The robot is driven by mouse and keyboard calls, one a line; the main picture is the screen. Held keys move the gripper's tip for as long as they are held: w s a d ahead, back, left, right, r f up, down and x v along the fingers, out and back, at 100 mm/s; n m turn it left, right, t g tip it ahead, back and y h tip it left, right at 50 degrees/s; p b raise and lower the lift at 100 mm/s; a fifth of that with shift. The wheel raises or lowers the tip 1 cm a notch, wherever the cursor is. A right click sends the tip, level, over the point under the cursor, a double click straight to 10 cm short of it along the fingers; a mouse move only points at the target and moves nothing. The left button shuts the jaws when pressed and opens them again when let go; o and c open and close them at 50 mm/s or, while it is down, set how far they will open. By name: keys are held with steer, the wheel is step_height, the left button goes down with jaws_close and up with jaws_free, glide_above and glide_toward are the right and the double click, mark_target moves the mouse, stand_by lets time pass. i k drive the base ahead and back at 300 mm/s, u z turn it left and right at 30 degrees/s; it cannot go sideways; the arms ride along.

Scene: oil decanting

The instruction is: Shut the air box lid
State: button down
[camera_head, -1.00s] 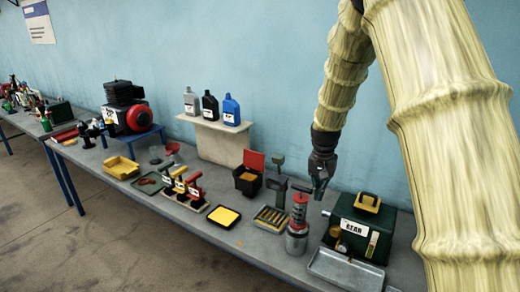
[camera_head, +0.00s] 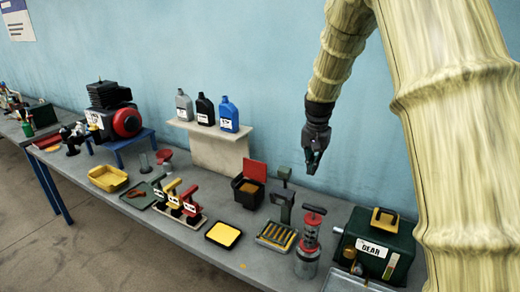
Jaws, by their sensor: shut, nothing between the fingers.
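The air box appears to be the small black box (camera_head: 246,192) with orange-brown material inside, near the middle of the bench. Its red lid (camera_head: 254,171) stands open, upright at the back edge of the box. My gripper (camera_head: 312,167) is dark, points down and is shut and empty. In the picture it is to the right of the red lid and slightly higher, apart from it, in front of the blue wall.
A grey-green upright stand (camera_head: 283,197) is between the box and my gripper in the picture. A red-topped cylinder (camera_head: 310,235) and a green labelled tank (camera_head: 375,248) are at right. Bottles (camera_head: 205,110) stand on a raised shelf (camera_head: 218,145). A yellow square pad (camera_head: 222,234) lies in front.

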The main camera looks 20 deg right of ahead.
mark_target(256, 170)
steer(key=u, duration=0.05)
steer(key=i, duration=1.45)
